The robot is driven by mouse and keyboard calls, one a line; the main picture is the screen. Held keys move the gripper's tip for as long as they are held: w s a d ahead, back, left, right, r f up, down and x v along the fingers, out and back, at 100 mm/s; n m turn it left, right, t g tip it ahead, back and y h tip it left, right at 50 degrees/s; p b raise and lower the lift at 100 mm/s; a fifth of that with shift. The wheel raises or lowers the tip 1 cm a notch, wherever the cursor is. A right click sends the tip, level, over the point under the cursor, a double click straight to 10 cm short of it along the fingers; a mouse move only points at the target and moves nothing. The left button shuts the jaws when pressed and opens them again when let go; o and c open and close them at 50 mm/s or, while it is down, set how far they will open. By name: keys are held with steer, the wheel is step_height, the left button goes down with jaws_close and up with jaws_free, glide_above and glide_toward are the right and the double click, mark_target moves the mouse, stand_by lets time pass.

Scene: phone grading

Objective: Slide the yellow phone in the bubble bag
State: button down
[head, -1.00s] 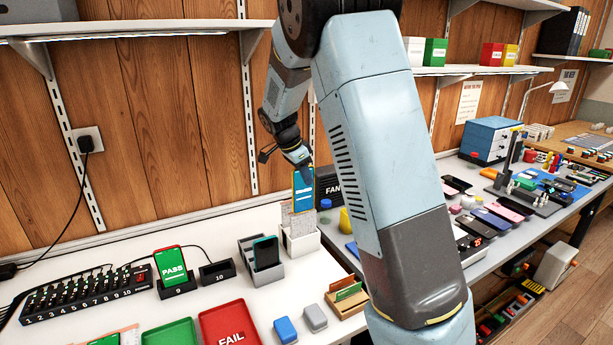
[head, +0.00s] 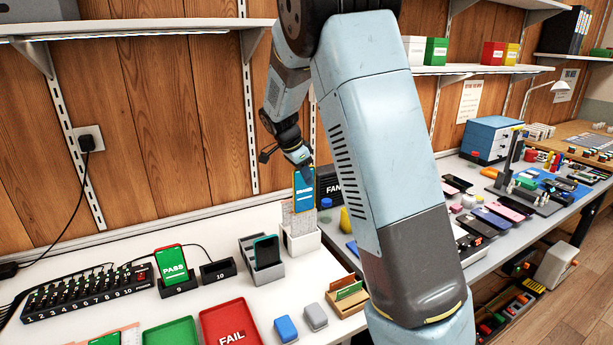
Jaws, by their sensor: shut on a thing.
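My gripper (head: 300,160) is shut on the yellow phone (head: 303,190), near its top edge. The phone is upright, with a blue screen facing the camera and a thin yellow edge. The bubble bag (head: 299,219) is a pale, greyish sleeve standing upright in a white holder (head: 303,242). The phone's lower end is at the top of the bag. I cannot tell how deep inside the bag it is.
A grey stand (head: 262,262) with a dark phone is left of the holder. A green tray (head: 172,333), a red FAIL tray (head: 228,322) and a wooden card box (head: 347,298) are in front.

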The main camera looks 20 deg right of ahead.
mark_target(309, 210)
steer(key=shift+f, duration=0.25)
steer(key=shift+f, duration=0.3)
steer(key=shift+f, duration=0.65)
steer(key=shift+f, duration=1.7)
steer(key=shift+f, duration=0.65)
steer(key=shift+f, duration=0.7)
steer(key=shift+f, duration=0.6)
steer(key=c, duration=1)
jaws_free()
